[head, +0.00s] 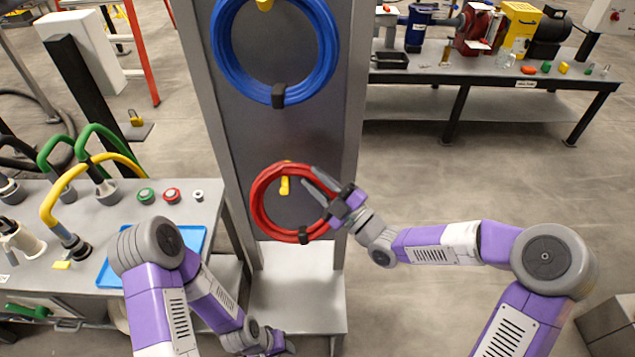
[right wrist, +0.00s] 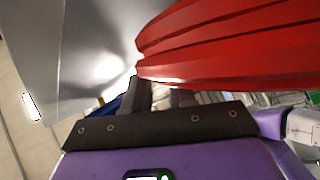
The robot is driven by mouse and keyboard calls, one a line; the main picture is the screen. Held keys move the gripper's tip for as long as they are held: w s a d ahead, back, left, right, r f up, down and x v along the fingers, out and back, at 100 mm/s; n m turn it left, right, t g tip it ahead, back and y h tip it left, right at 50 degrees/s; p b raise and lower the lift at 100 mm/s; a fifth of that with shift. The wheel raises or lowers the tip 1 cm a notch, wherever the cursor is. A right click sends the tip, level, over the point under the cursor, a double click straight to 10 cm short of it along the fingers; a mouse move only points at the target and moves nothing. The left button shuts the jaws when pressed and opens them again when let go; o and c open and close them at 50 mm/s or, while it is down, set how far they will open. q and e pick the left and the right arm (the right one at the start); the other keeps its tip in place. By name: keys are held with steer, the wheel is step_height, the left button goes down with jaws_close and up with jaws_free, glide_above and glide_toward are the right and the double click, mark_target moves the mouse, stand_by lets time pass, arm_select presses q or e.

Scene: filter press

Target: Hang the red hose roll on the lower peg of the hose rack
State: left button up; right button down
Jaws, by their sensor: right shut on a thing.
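The red hose roll (head: 257,208) is upright against the hose rack's grey panel (head: 246,132), with a dark tie at its bottom. The yellow lower peg (head: 285,187) shows inside the ring near its top, with a bit of yellow above the hose; I cannot tell whether the hose rests on it. My right gripper (head: 324,186) is shut on the roll's right side. In the right wrist view the red hose (right wrist: 230,45) fills the upper right, past the fingers (right wrist: 160,95). My left gripper (head: 275,346) is low at the bottom, its jaws unclear.
A blue hose roll (head: 223,50) hangs above on the rack. A ledge (head: 297,270) lies below the red roll. A bench at left (head: 90,207) holds hoses, caps and a blue tray (head: 190,238). Another bench (head: 470,77) stands behind right, with open floor before it.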

stand_by(0.4)
steer(key=c, duration=0.8)
jaws_free()
steer(key=shift+c, duration=0.2)
steer(key=shift+f, duration=0.15)
steer(key=v, duration=0.8)
step_height(320, 180, down, 19)
steer(key=s+m+g+h+p, duration=0.1)
steer(key=m+g+h+p, duration=0.3)
steer(key=m+h, duration=0.6)
steer(key=s+d+f+m+g+h+p, duration=0.1)
steer(key=s+f+m+g, duration=0.3)
steer(key=s, duration=0.5)
steer(key=s+d+f+m+g+h+p, duration=0.1)
steer(key=s+d+f+m+g+p, duration=0.1)
steer(key=s+f+m+g, duration=0.3)
steer(key=s+f+m, duration=0.3)
steer(key=s+f, duration=0.1)
steer(key=shift+s+d+m+g, duration=0.15)
steer(key=shift+s+m+g, duration=0.15)
steer(key=shift+m, duration=0.1)
